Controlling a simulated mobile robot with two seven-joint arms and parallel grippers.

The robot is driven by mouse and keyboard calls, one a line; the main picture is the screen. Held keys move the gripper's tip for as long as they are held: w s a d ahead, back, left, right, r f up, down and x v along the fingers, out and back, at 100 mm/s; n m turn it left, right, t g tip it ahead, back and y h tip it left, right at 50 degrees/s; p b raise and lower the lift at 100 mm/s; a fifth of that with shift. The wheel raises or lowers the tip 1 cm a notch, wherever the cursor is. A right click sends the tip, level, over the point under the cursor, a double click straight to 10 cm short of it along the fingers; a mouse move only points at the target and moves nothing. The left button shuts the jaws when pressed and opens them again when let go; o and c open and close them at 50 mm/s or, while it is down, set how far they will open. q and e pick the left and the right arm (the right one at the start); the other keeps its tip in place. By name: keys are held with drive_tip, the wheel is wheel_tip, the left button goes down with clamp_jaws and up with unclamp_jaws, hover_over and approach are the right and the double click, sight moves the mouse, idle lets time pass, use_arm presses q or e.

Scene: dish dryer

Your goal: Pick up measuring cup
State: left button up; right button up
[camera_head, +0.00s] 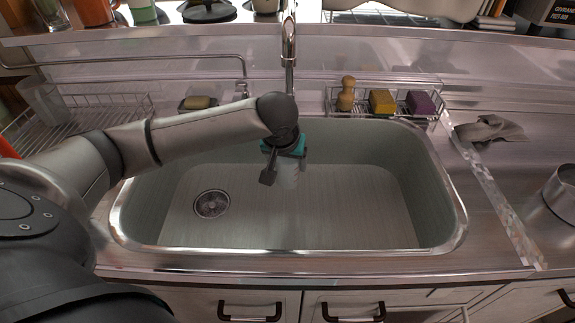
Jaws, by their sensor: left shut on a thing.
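My left arm reaches in from the left over the steel sink (345,262). My left gripper (283,168) hangs over the middle of the sink, pointing down, and is shut on a small pale, see-through thing that looks like the measuring cup (289,178). The cup is partly hidden by the gripper, and its markings are too small to make out. I cannot tell how far it is above the sink floor. My right gripper is not in view.
The faucet (289,45) stands behind the gripper. A wire rack (335,103) holds a brush (346,92) and yellow and purple sponges. A drying rack (85,113) is at left. A grey cloth (488,130) and a metal pot (553,198) are on the right counter.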

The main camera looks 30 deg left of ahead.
use_arm(q)
drive_tip(key=shift+r+p, duration=0.5)
drive_tip(key=shift+r, duration=0.95)
drive_tip(key=shift+r+p, duration=1)
drive_tip(key=shift+r, duration=1.55)
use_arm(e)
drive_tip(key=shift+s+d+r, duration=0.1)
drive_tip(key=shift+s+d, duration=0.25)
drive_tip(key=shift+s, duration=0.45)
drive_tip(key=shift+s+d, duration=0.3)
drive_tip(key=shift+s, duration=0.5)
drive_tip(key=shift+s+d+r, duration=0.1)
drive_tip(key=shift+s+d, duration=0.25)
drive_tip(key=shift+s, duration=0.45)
